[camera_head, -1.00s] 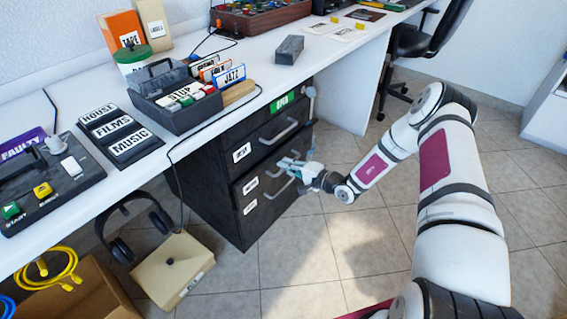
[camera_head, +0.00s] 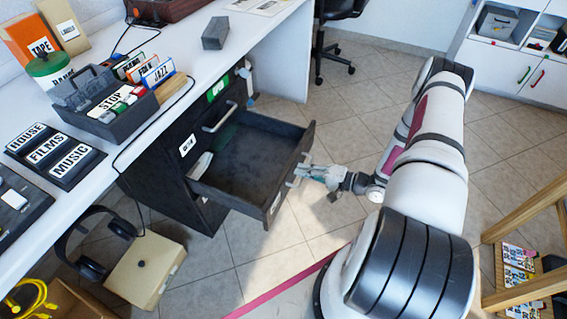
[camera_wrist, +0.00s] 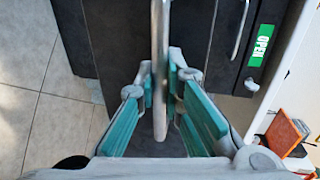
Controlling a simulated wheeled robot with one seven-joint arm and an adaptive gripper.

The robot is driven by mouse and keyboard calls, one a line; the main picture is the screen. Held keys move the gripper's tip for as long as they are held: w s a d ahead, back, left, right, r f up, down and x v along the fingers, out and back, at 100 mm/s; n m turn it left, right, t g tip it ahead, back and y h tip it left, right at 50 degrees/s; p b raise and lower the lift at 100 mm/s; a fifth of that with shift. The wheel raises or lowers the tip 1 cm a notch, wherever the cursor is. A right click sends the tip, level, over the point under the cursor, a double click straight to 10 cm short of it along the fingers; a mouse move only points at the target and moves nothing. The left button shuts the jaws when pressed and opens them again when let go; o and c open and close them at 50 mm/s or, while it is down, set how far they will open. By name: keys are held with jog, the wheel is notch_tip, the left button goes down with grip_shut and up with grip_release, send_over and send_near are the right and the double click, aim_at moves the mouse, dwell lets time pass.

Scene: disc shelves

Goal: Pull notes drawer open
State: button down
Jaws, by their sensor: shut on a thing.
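The drawer (camera_head: 240,160) is pulled well out of the dark cabinet under the desk. Its grey interior is open to view, with something pale near its back left. A white label sits on its front panel, too small to read. My gripper (camera_head: 300,172) is at the front of this drawer, shut on its handle. In the wrist view the grey bar handle (camera_wrist: 160,70) runs between the teal fingers of my gripper (camera_wrist: 160,98). The cabinet's upper drawer, with its own handle (camera_head: 219,117), is closed.
A green "OPEN" label (camera_head: 217,89) is on the cabinet. Headphones (camera_head: 97,247) and a beige box (camera_head: 146,262) stand on the floor left of the drawer. A wooden frame (camera_head: 525,212) stands at the right. The tiled floor before the drawer is mostly clear.

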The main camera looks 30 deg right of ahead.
jog(key=f+v, duration=0.1)
jog(key=v, duration=0.6)
jog(key=shift+s+f, duration=0.2)
jog(key=shift+f, duration=0.1)
jog(key=shift+d, duration=0.2)
jog(key=c, duration=1.7)
grip_release()
jog(key=v, duration=1.2)
jog(key=shift+a, duration=0.1)
